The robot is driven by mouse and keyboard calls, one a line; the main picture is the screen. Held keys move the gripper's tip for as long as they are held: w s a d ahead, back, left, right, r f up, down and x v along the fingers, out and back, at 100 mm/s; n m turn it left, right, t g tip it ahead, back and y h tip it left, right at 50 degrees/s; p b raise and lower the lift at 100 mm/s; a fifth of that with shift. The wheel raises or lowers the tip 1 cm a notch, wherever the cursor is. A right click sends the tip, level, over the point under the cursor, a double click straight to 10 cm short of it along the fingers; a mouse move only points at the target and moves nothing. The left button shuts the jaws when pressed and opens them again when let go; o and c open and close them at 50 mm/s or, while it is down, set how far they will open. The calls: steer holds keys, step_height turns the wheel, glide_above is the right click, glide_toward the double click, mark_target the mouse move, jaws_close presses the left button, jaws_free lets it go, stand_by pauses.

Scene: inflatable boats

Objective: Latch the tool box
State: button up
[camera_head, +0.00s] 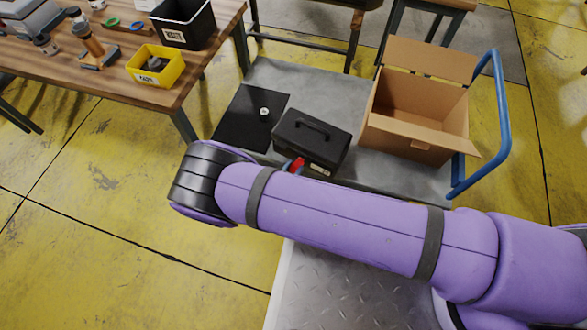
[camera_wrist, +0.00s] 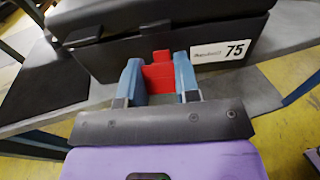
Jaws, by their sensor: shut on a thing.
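The black tool box (camera_head: 312,142) stands on the grey cart, with its handle on top and its lid down on the body. In the wrist view the front of the tool box (camera_wrist: 110,58) fills the upper part and carries a white label marked 75. A red latch (camera_wrist: 160,80) is at the middle of its front. My gripper (camera_wrist: 157,67) has its two blue fingers on either side of the latch and is shut on it. In the head view my arm hides most of the gripper; the red latch (camera_head: 297,164) shows just above the arm. Whether the latch is fastened cannot be told.
The cart (camera_head: 270,76) also bears a black mat (camera_head: 245,128) left of the tool box and an open cardboard box (camera_head: 412,140) to its right. The cart's blue handle (camera_head: 502,120) rises at the right. A wooden table (camera_head: 120,75) with bins stands upper left.

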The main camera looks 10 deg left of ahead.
steer(key=g, duration=0.1)
steer(key=r+g+y, duration=0.1)
steer(key=g, duration=0.1)
steer(key=shift+w+d+r, duration=0.1)
steer(key=shift+w+r, duration=0.1)
steer(key=shift+w, duration=0.2)
steer(key=shift+w+d+r+g, duration=0.1)
steer(key=shift+w+r+g, duration=0.15)
steer(key=shift+g, duration=0.75)
steer(key=shift+y, duration=0.3)
steer(key=o, duration=0.9)
steer(key=shift+s, duration=0.1)
steer(key=v, duration=1)
steer(key=shift+s+r, duration=0.2)
